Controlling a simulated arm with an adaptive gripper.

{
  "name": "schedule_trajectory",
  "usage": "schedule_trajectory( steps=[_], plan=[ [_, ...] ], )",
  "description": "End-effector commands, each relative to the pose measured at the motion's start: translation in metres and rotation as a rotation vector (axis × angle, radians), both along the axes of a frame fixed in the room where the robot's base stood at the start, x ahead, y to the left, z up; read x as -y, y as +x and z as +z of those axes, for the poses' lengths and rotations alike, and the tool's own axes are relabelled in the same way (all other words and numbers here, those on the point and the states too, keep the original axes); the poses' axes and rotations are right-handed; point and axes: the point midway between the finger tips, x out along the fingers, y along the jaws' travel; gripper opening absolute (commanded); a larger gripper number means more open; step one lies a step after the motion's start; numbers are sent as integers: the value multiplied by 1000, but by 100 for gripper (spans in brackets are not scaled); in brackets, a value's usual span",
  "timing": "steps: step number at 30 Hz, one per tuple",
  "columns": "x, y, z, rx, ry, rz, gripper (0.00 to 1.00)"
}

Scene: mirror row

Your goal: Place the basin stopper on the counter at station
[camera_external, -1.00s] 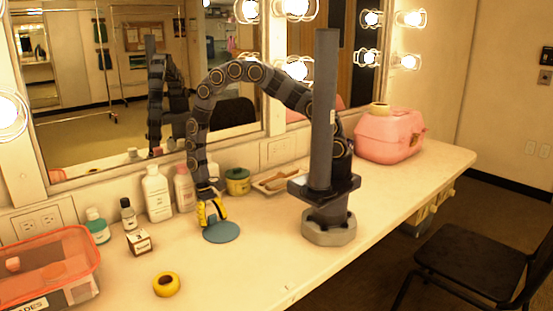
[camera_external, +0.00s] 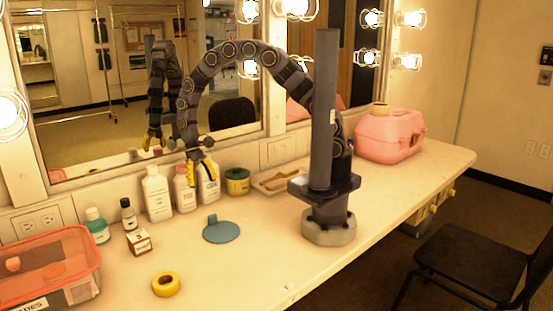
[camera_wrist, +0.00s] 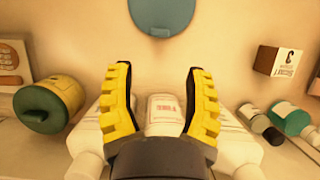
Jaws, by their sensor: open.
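The basin stopper, a flat blue-grey disc with a small tab (camera_external: 221,231), lies on the counter (camera_external: 240,270) in front of the bottles. It also shows at the top edge of the wrist view (camera_wrist: 162,14), partly cut off. My gripper (camera_external: 202,180) has yellow ridged fingers and is raised above the counter, behind the stopper and in front of the white bottles. In the wrist view its fingers (camera_wrist: 158,68) are spread apart with nothing held between them.
Bottles with pink (camera_external: 185,190) and blue lettering (camera_external: 208,185) stand close to my gripper. The mirror is behind.

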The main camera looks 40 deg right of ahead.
Motion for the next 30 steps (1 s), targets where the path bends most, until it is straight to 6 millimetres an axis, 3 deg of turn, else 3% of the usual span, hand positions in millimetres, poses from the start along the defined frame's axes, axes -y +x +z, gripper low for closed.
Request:
schedule_trajectory(
  steps=[4, 7, 14, 21, 30],
  plan=[
    [3, 1, 5, 4, 3, 0, 52],
    [18, 1, 22, 15, 12, 0, 52],
    [89, -12, 97, 79, 41, 5, 52],
    [166, -61, 155, 150, 43, 9, 52],
    [232, -143, 186, 233, 8, 2, 52]
  ],
)
